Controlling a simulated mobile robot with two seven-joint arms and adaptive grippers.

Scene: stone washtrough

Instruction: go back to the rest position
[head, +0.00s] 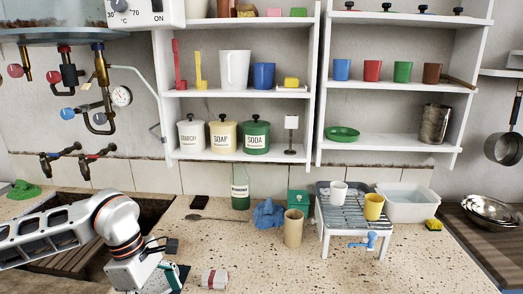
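My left arm comes in from the left over the stone washtrough (135,203). Its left gripper (176,262) is low over the speckled counter (245,245), near the trough's right edge. Dark finger parts and a teal-and-white patch show at the gripper. Whether the fingers are open, shut or around something is not clear. A small pale roll with reddish ends (214,279) lies on the counter to the right of the gripper, apart from it. My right gripper is not in view.
A green bottle (240,190), blue cloth (268,214), tan cup (293,228) and small rack table (350,215) with two cups stand right of the arm. Brass taps (68,75) hang above the trough. Shelves (240,93) hold jars and mugs. The front right counter is clear.

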